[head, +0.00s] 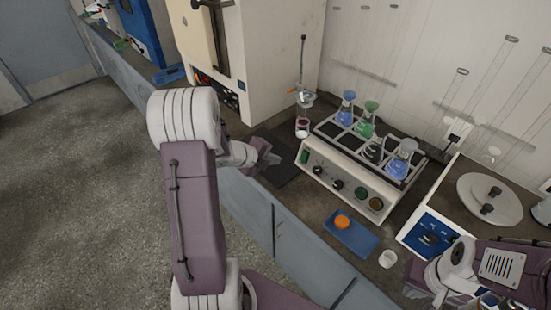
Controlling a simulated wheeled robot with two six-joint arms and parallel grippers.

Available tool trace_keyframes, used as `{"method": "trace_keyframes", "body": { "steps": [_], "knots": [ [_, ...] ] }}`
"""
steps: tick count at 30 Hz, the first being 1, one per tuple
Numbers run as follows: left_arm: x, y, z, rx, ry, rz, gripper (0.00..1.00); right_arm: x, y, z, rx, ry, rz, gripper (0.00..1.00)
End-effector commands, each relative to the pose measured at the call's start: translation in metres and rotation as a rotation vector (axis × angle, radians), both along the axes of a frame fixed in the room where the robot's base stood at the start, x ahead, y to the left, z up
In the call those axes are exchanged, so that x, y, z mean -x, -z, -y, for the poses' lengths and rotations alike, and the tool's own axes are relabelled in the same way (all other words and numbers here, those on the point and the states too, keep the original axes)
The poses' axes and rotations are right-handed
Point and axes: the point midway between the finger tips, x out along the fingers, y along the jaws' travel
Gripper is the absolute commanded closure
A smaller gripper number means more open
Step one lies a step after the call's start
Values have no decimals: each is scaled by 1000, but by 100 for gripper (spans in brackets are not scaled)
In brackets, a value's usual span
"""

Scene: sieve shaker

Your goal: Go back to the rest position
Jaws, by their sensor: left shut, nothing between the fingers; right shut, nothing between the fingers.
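My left gripper (268,157) is above the dark counter, just left of the white device that carries the flasks. Its fingers are together and hold nothing. My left arm rises in front of the lower cabinets. My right gripper (416,285) is at the lower right, near the counter's front edge and below the blue control panel (430,236). It is small and partly covered by its own wrist; it looks shut and empty.
A white shaker (350,185) carries several flasks with coloured liquid. A blue tray (351,238) with an orange disc (342,222) and a white cup (388,259) lie near the front edge. A round lidded machine (489,200) stands right. The floor at left is clear.

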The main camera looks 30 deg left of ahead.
Motion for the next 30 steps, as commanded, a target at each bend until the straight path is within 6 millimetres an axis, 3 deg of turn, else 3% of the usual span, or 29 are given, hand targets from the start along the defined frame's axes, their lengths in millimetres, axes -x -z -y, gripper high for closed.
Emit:
{"method": "trace_keyframes", "body": {
  "steps": [8,11,14,15,17,20,27,30],
  "knots": [
    [-2,0,6,-1,14,1,100,0,0,0,0,0,0,100],
    [-12,-15,36,-17,85,30,100,0,0,0,0,0,0,100],
    [-19,-45,88,-21,164,85,100,0,0,0,0,0,0,100],
    [-20,-60,110,-5,131,97,100,0,0,0,0,0,0,100],
    [-15,-68,122,54,-15,58,100,0,0,0,0,0,0,100],
    [11,-62,122,206,-347,-78,100,0,0,0,0,0,0,100],
    [156,6,107,593,-1360,-591,100,0,0,0,0,0,0,100],
    [195,17,114,654,-1626,-722,100,0,0,0,0,0,0,100]
  ]
}}
